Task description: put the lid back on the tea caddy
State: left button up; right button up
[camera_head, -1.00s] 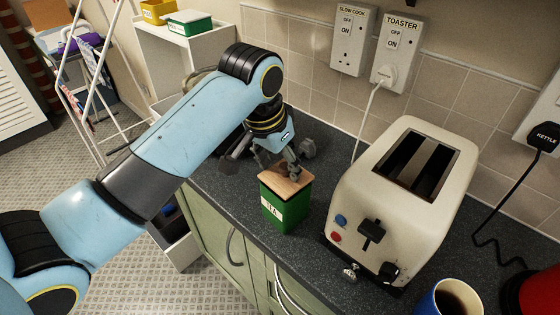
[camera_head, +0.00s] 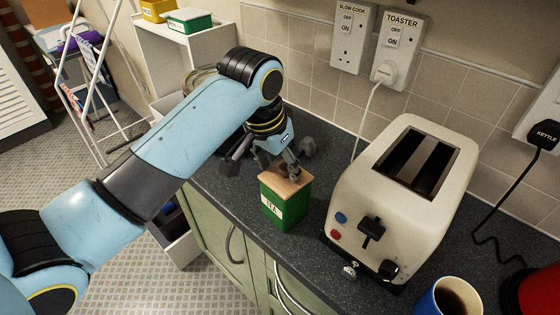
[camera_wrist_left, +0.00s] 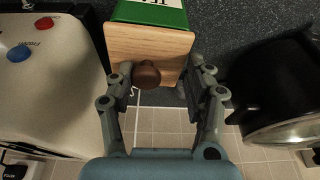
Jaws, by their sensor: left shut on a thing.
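The tea caddy (camera_head: 285,208) is a green box with a white label, upright on the dark worktop left of the toaster. Its wooden lid (camera_head: 287,186) lies over its top; I cannot tell whether it is fully seated. In the left wrist view the lid (camera_wrist_left: 138,45) shows with its round brown knob (camera_wrist_left: 147,75), and a strip of the green caddy (camera_wrist_left: 152,15) is behind it. My left gripper (camera_head: 291,168) is shut on the lid, its fingers around the knob area; the exact contact is unclear. It also shows in the left wrist view (camera_wrist_left: 164,78). My right gripper is not in view.
A cream toaster (camera_head: 402,195) stands close right of the caddy. A blue mug (camera_head: 449,300) is at the front right. A dark pot (camera_wrist_left: 278,95) is on the other side of the gripper. The tiled wall (camera_head: 300,75) with sockets is behind.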

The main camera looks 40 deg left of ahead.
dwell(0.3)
pick_arm(q)
jog(key=o, duration=1.5)
jog(key=shift+o, duration=0.2)
jog(key=shift+r, duration=3.45)
grip_shut()
jog(key=shift+f, duration=0.2)
